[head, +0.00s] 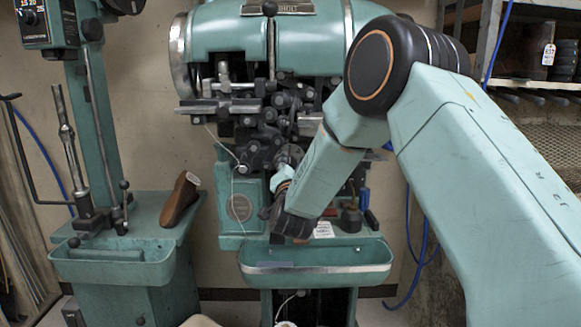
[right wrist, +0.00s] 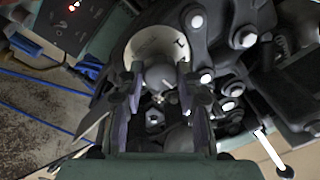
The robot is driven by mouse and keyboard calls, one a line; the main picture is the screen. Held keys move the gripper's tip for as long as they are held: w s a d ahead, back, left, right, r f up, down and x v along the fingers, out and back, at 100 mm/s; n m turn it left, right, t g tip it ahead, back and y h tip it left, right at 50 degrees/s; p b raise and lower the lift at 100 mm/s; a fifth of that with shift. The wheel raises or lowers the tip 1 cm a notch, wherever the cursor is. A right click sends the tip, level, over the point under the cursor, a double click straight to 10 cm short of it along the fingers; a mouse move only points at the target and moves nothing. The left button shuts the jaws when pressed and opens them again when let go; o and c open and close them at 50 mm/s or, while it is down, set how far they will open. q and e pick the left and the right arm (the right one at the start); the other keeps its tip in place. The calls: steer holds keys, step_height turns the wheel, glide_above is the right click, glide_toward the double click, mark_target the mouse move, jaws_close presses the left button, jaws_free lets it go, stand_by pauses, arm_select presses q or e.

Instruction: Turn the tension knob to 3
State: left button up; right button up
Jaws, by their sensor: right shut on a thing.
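The tension knob (right wrist: 160,77) is a rounded grey knob in the right wrist view. It sits in front of a pale dial ring (right wrist: 152,46) with a dark mark at its upper right; I cannot read a number there. My right gripper (right wrist: 161,88) has a finger on each side of the knob and is shut on it. In the head view my right gripper (head: 281,182) reaches up to the front of the green stitching machine (head: 240,32), and my wrist and forearm hide part of that area. My left gripper is not in view.
Dark levers and bright bolts (right wrist: 228,105) crowd the right side of the gripper. A green tray (head: 318,268) projects below the machine head. A brown shoe (head: 180,199) stands on the left machine's ledge. Shelves (head: 535,84) stand at the right.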

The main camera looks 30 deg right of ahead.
steer(key=shift+f, duration=0.15)
steer(key=o, duration=1.2)
steer(key=shift+w, duration=0.1)
steer(key=shift+c, duration=0.2)
steer(key=shift+a, duration=0.1)
steer(key=v, duration=1.2)
